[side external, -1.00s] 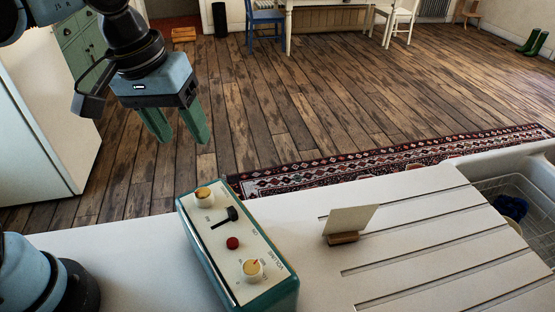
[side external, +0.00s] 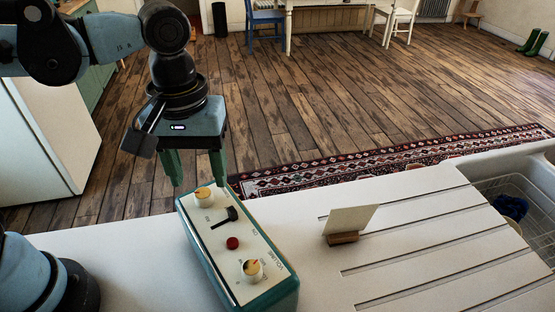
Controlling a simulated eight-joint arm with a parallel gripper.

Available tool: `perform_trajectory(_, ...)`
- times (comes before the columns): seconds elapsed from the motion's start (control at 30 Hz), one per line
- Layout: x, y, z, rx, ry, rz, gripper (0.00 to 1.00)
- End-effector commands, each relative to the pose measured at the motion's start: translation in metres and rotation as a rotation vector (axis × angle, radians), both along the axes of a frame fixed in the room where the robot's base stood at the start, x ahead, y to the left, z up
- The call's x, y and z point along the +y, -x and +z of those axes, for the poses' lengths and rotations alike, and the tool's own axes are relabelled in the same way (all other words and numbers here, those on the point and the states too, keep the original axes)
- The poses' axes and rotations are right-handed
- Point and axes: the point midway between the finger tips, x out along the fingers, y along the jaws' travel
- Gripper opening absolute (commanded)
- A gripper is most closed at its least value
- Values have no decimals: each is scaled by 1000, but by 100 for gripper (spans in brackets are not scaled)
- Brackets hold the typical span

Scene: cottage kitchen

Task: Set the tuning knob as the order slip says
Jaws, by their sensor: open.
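A teal box with a cream top panel (side external: 216,234) lies on the white counter. Its panel carries a cream knob at the far end (side external: 203,196), a black lever (side external: 226,217), a red button (side external: 232,243) and a cream knob at the near end (side external: 251,269). The near knob has lettering beside it that seems to read "VOLUME". A blank-looking cream card (side external: 350,219) leans in a wooden holder (side external: 342,239) to the right; its written side cannot be seen. My gripper (side external: 196,184) is open and empty, fingers pointing down, just above and behind the far knob.
The white counter (side external: 130,240) has free room left of the box. A grooved drainboard (side external: 430,240) and a sink with a wire rack (side external: 525,205) lie to the right. A patterned rug (side external: 380,160) is on the wooden floor beyond.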

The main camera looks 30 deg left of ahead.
Motion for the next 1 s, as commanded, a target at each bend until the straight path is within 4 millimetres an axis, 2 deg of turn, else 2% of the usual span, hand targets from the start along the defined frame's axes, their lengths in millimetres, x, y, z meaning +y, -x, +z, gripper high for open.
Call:
perform_trajectory(0.1, 0, 0, -16, -1, 1, 0, 58)
perform_trajectory(0.3, 0, 0, -31, 0, 1, 0, 58)
perform_trajectory(0.7, 0, 0, -36, 0, 1, 0, 58)
perform_trajectory(0.77, 0, 0, -36, 0, 1, 0, 50)
perform_trajectory(1.0, 0, 0, -36, 0, 1, -1, 13)
